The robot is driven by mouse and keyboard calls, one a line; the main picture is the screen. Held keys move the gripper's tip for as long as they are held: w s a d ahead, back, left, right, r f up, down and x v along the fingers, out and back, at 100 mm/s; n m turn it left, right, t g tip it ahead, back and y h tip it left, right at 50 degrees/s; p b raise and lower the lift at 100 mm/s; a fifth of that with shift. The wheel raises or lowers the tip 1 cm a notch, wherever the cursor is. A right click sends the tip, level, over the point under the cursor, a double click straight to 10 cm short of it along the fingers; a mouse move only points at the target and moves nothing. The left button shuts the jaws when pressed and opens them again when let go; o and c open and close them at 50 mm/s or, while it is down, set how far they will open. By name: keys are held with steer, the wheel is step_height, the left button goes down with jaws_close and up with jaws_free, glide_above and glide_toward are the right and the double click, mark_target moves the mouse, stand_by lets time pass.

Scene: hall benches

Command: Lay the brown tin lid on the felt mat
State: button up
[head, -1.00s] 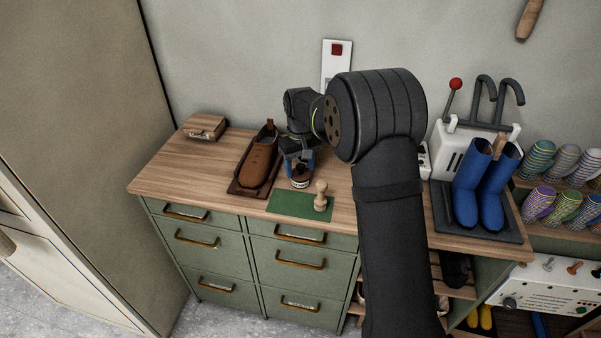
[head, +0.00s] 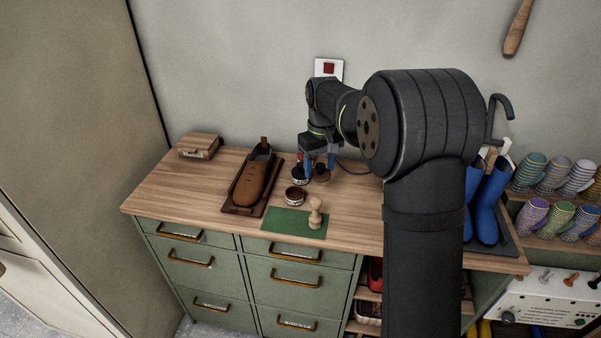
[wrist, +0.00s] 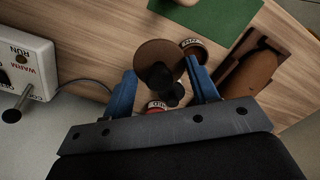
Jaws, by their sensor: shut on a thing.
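My gripper (head: 319,166) is shut on the brown tin lid (head: 321,175), a round disc with a dark knob, which also shows between the blue fingers in the wrist view (wrist: 153,54). The lid is behind and to the right of an open tin (head: 295,197) with brown contents, seen in the wrist view too (wrist: 195,50). The lid appears held above the bench; its exact height is unclear. The green felt mat (head: 281,219) lies at the bench's front edge, and a wooden stamp-like piece (head: 315,213) stands at its right end.
A brown shoe (head: 252,182) lies on a tray to the left. A wooden box (head: 198,145) is at the far left. Blue boots (head: 489,205) stand right, partly hidden by my arm.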

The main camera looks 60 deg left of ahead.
steer(key=d, duration=0.1)
steer(key=w+d+r, duration=0.1)
steer(key=r, duration=0.1)
steer(key=shift+w+d+r, duration=0.1)
steer(key=shift+w+d, duration=0.15)
steer(key=shift+d, duration=0.15)
steer(key=s+a+f, duration=0.1)
steer(key=s+a, duration=0.1)
steer(key=s, duration=0.5)
steer(key=s+a+f, duration=0.2)
steer(key=s, duration=0.4)
glide_above(280, 219)
step_height(280, 219, down, 6)
steer(key=shift+f, duration=2.05)
steer(key=o, duration=0.5)
steer(key=shift+f, duration=0.15)
steer(key=o, duration=0.5)
steer(key=shift+c, duration=0.2)
